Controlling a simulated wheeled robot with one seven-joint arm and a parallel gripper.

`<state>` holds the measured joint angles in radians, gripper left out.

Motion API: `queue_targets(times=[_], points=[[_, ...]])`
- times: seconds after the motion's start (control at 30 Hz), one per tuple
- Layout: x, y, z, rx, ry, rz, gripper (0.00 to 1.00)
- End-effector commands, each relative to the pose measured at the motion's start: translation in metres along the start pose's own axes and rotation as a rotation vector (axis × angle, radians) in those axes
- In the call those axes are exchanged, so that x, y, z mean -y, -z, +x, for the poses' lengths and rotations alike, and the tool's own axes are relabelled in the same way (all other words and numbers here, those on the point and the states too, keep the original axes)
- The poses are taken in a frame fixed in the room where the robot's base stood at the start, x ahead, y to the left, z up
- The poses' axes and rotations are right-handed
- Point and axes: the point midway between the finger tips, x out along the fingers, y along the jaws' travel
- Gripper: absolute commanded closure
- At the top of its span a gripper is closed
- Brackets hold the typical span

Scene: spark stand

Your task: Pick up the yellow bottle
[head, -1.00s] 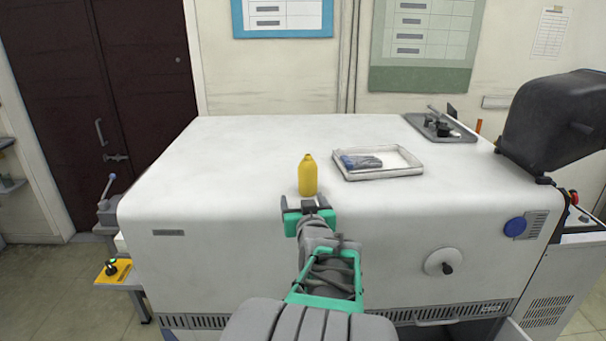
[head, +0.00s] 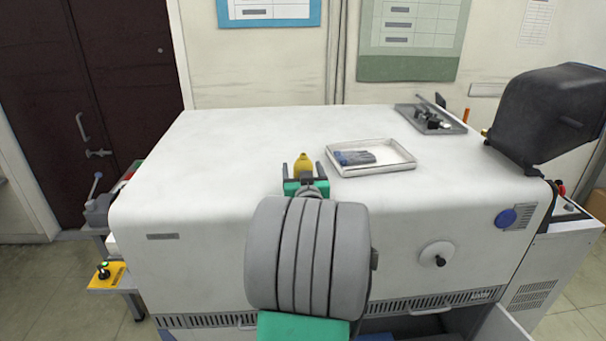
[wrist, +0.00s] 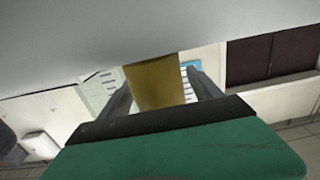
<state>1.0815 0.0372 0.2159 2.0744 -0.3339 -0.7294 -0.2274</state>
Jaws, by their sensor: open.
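The yellow bottle (head: 303,163) stands upright on the white machine top near its front edge. Its lower part is hidden behind my gripper in the head view. My gripper (head: 304,170) is open, level with the bottle, with one finger on each side of it. In the wrist view, the bottle (wrist: 155,82) appears between the two fingers of my gripper (wrist: 162,88), with a gap showing towards the right finger. I cannot tell how deep the bottle sits between the fingers.
The white machine top (head: 220,150) is clear to the left. A shallow white tray (head: 385,171) with a blue-grey item lies to the right of the bottle. A grey tray (head: 445,130) with small parts and a dark hood (head: 550,110) stand farther right.

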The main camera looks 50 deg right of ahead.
Motion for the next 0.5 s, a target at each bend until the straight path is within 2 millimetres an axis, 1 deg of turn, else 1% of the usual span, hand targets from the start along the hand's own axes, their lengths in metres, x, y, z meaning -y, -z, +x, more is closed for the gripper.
queue_targets(times=[0.07, 0.5], points=[[0.0009, -0.0005, -0.0003, 0.0, 0.001, 0.0, 0.26], [0.0013, -0.0004, -0.0007, 0.001, 0.002, 0.0, 0.62]])
